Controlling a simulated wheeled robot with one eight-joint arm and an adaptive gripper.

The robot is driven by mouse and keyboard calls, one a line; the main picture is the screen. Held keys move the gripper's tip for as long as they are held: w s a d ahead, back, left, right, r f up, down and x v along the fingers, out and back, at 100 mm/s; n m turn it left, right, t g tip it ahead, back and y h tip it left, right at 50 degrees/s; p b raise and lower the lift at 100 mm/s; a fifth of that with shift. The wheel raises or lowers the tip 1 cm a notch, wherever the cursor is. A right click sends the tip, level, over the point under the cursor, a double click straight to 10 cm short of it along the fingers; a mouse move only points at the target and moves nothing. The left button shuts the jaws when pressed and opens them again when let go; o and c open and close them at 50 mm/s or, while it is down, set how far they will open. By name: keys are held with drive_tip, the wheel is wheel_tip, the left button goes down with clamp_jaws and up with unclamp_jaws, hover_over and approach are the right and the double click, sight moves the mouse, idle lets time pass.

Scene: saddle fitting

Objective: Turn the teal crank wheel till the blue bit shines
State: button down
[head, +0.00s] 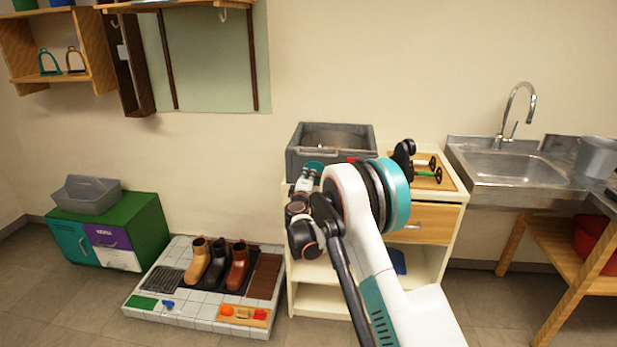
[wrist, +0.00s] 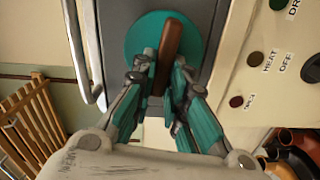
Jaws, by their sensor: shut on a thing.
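The teal crank wheel (wrist: 140,32) is a flat disc on the side of a grey box, with a brown handle (wrist: 170,38) standing out from it. In the wrist view my gripper (wrist: 162,78) is shut on the brown handle, a teal-padded finger on each side. In the head view the wheel (head: 314,167) shows as a small teal patch on the front of the grey box (head: 304,160), with my gripper (head: 306,182) just before it. My arm hides part of the box's front. I see no shining blue bit in either view.
A metal bar (wrist: 80,50) runs left of the wheel. Boots (head: 218,262) stand on a tiled platform; a sink (head: 515,165) is at right.

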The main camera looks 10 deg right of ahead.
drive_tip(key=n, duration=0.5)
drive_tip(key=shift+f, duration=0.4)
idle(0.3)
drive_tip(key=c, duration=1.6)
unclamp_jaws()
drive_tip(key=shift+s, duration=0.1)
drive_tip(key=v, duration=1.2)
